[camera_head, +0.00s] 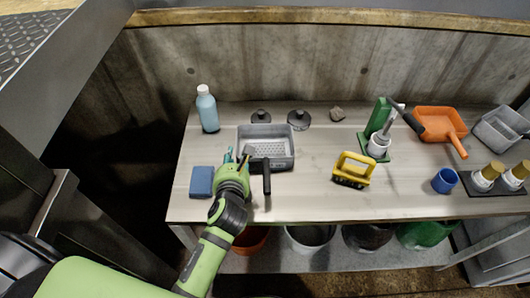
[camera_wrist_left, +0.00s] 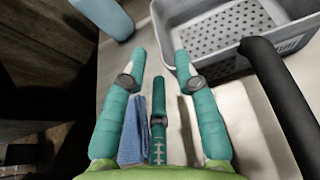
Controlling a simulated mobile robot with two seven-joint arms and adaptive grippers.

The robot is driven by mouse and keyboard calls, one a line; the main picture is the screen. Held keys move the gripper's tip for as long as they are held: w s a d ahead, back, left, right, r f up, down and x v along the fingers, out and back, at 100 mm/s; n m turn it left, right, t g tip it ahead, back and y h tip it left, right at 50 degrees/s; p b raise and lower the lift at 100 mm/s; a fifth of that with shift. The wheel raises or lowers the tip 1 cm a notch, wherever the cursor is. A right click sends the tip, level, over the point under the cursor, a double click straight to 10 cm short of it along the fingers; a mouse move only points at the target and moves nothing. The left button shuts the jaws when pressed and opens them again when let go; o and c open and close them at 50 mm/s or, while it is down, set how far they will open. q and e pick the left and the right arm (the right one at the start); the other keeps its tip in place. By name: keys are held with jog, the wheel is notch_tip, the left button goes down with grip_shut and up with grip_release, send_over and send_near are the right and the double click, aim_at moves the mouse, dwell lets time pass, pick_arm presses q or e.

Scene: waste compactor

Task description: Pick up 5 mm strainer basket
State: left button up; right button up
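The strainer basket (camera_head: 280,136) is a grey box with a perforated floor and a black handle (camera_head: 267,178) pointing to the front edge. It sits on the table left of centre. The left wrist view shows its perforated floor (camera_wrist_left: 225,28) and the thick black handle (camera_wrist_left: 285,100) at the right. My left gripper (camera_head: 236,155) is at the basket's left front corner, left of the handle. Its teal fingers (camera_wrist_left: 160,55) are spread with nothing between them but table and part of the basket's corner beyond. My right gripper does not show.
A blue sponge or cloth (camera_head: 201,181) lies left of my left gripper. A blue bottle (camera_head: 207,109) stands behind it. Two dark knobbed lids (camera_head: 299,119) lie behind the basket.

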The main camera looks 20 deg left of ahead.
pick_arm(q)
jog(key=x, duration=0.9)
jog(key=shift+w+f, duration=0.25)
jog(key=shift+s, duration=0.1)
jog(key=shift+r, duration=0.1)
grip_shut()
